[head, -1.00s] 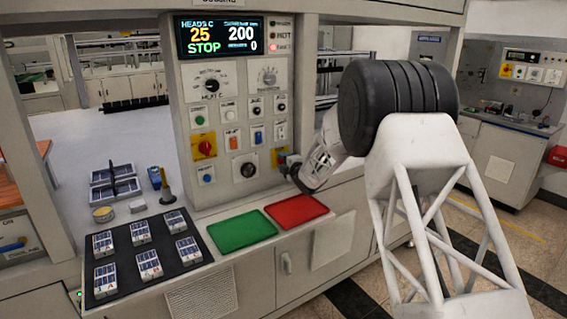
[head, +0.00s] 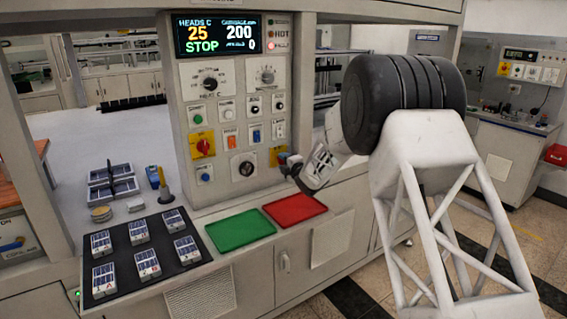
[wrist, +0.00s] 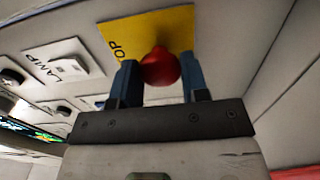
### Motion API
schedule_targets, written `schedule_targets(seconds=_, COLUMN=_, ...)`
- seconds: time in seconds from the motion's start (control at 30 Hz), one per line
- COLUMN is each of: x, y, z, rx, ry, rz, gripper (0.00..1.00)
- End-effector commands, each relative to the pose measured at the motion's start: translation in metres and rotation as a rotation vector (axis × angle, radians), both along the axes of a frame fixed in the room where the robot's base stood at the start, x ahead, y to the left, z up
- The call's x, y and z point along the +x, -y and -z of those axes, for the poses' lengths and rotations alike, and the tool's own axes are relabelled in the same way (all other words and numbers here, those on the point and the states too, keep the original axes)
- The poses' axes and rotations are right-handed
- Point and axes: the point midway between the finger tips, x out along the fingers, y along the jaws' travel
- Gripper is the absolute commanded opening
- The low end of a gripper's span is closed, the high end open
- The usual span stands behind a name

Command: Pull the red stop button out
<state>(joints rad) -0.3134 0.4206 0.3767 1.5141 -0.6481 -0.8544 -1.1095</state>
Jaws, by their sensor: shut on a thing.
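The red stop button (wrist: 160,67) sits on a yellow plate (wrist: 178,28) with partly visible lettering in the wrist view. My gripper (wrist: 160,82) has its two blue fingers on either side of the red button and is shut on it. In the head view my gripper (head: 288,162) is at the lower right of the control panel, in front of the yellow plate (head: 277,154). There the red button is hidden behind the gripper.
The panel (head: 221,183) carries knobs, switches and a display (head: 219,36) reading STOP. A red switch on a yellow plate (head: 203,145) is at the left. Below lie a green tray (head: 240,232), a red tray (head: 296,208) and a black mat (head: 207,258) with several small modules.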

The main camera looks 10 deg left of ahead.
Motion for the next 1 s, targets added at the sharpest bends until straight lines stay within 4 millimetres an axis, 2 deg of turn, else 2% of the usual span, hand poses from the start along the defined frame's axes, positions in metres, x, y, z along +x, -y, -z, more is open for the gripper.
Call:
schedule_targets(seconds=0.03, x=0.0, y=0.002, z=0.0, rx=0.0, ry=-0.001, rz=0.001, gripper=0.0)
schedule_targets(seconds=0.07, x=0.0, y=0.002, z=0.0, rx=0.0, ry=-0.001, rz=0.001, gripper=0.43)
schedule_targets(seconds=0.2, x=0.0, y=0.002, z=0.0, rx=0.0, ry=-0.001, rz=0.001, gripper=0.64)
schedule_targets(seconds=0.23, x=0.0, y=0.001, z=0.001, rx=0.0, ry=-0.001, rz=0.001, gripper=0.67)
schedule_targets(seconds=0.67, x=-0.002, y=0.003, z=0.0, rx=0.0, ry=-0.001, rz=0.001, gripper=0.67)
schedule_targets(seconds=1.0, x=-0.02, y=0.021, z=0.0, rx=0.0, ry=-0.001, rz=0.001, gripper=0.67)
